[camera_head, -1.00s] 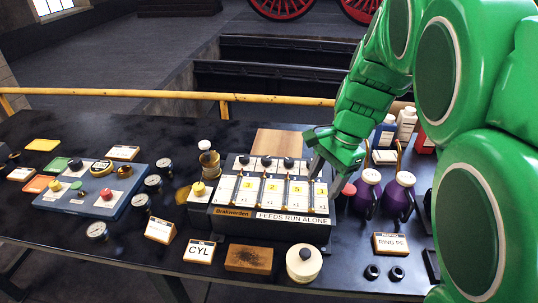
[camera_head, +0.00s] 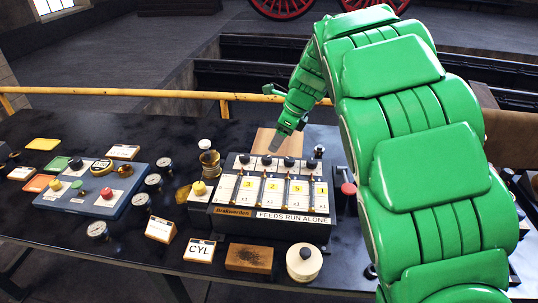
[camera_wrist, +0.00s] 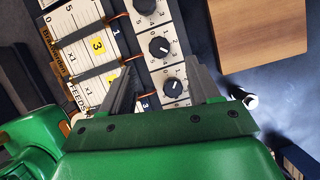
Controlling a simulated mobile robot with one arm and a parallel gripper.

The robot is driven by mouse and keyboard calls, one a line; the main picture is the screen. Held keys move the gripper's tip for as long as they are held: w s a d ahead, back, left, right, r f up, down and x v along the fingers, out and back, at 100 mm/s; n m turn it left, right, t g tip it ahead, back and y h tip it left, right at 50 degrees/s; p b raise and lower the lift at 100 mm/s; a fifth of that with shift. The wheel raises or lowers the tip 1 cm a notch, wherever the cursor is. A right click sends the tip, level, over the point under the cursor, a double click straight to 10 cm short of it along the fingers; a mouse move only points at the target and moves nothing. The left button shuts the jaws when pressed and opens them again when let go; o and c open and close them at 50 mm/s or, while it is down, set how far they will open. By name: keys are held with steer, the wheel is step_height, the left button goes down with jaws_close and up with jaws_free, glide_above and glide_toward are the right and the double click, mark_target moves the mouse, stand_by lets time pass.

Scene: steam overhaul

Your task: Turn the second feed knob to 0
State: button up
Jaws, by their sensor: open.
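The second feed knob (camera_head: 267,160) is second from the left. In the wrist view it seems to be the middle visible knob (camera_wrist: 159,46), on a white numbered dial; its exact setting is too small to read surely. My gripper (camera_head: 275,146) is over the panel's back edge, fingers pointing down. In the wrist view my gripper (camera_wrist: 160,66) is open and empty, with another knob (camera_wrist: 173,88) showing between its fingers.
A wooden board (camera_head: 264,140) lies behind the panel. A brass fitting (camera_head: 209,160) and a yellow-knobbed box (camera_head: 199,188) stand left of it. A blue control box (camera_head: 100,195) is farther left. A "CYL" card (camera_head: 199,250) and a round pot (camera_head: 304,263) are in front.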

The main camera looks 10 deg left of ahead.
mark_target(267, 157)
steer(key=shift+x, duration=3.75)
steer(key=c, duration=1)
